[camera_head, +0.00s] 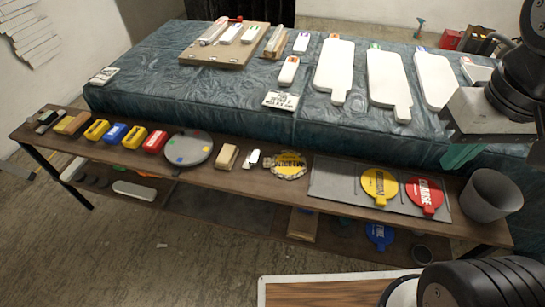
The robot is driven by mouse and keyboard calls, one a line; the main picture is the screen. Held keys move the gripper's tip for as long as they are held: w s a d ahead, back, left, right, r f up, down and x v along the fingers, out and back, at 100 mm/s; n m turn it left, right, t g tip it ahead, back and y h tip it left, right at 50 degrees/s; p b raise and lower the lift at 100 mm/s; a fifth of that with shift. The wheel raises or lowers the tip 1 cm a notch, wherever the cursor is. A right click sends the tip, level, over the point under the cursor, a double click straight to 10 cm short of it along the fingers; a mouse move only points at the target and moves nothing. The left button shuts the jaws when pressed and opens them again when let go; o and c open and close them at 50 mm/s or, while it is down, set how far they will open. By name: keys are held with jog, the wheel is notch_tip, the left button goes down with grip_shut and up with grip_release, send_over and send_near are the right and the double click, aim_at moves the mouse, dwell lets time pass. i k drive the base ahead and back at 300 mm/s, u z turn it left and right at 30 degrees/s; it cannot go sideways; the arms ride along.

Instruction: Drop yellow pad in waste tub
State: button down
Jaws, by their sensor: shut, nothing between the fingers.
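A round yellow pad (380,187) with a tab and dark lettering lies on a grey mat (330,180) on the wooden bench. A similar red pad (424,196) lies just to its right. Another round yellow piece (289,160) with lettering and a ragged pale edge lies left of the mat. The grey waste tub (487,198) stands upright at the bench's right end; its inside is only partly seen. My gripper (461,156) is at the upper right, above and behind the pads and tub. It is shut and empty, partly cut by the picture's edge.
A grey disc (188,147) and several coloured blocks line the bench's left half. Behind is a raised blue-green surface (220,98) with white paddles and a wooden board (232,52). A lower shelf holds a blue pad (380,236).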

aim_at(288, 165)
jog(key=k, duration=1.1)
jog(key=u, duration=0.65)
jog(key=i, duration=1.5)
